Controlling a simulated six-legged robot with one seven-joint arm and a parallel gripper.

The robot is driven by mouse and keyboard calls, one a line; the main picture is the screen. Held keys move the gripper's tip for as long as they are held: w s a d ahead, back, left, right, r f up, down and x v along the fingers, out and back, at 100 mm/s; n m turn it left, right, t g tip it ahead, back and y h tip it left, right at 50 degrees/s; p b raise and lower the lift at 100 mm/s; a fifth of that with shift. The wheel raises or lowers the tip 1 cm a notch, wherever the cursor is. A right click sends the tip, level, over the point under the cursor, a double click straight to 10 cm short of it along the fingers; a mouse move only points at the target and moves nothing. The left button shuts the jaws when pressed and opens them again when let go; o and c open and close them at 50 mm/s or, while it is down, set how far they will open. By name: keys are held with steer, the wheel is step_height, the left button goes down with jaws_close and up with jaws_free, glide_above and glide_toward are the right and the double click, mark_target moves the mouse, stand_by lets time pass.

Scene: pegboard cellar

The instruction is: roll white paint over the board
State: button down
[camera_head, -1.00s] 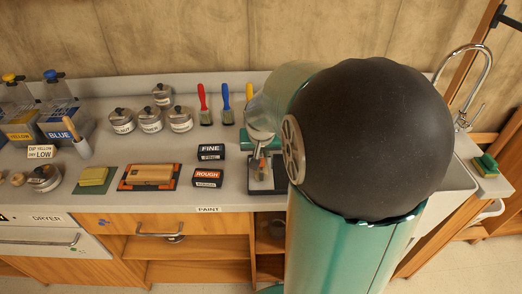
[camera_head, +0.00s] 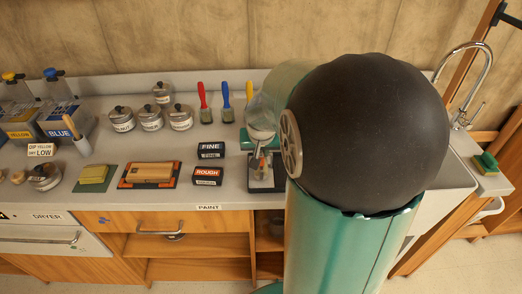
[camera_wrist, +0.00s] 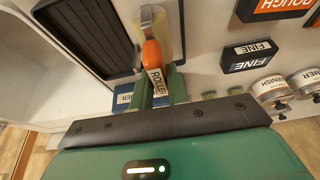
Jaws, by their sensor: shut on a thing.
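My gripper (camera_wrist: 160,92) is shut on the orange handle of the roller (camera_wrist: 153,58), which bears a ROLLER label. The roller's grey metal frame and a pale part show beyond the handle. A dark ribbed tray (camera_wrist: 88,38) lies beside the roller. Whether the roller touches the tray is unclear. In the head view my gripper (camera_head: 261,158) is over the dark tray (camera_head: 264,186), partly hidden by my arm. A pale wooden board (camera_head: 152,172) lies in an orange and dark holder on the counter, left of the tray. I cannot make out any white paint.
FINE (camera_head: 210,150) and ROUGH (camera_head: 207,176) blocks stand between board and tray. Several lidded tins (camera_head: 150,118) and upright brushes (camera_head: 205,103) stand behind. A sink (camera_head: 455,180) is at right.

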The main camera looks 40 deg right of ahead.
steer(key=shift+f, duration=0.1)
stand_by(0.4)
steer(key=shift+r, duration=3.55)
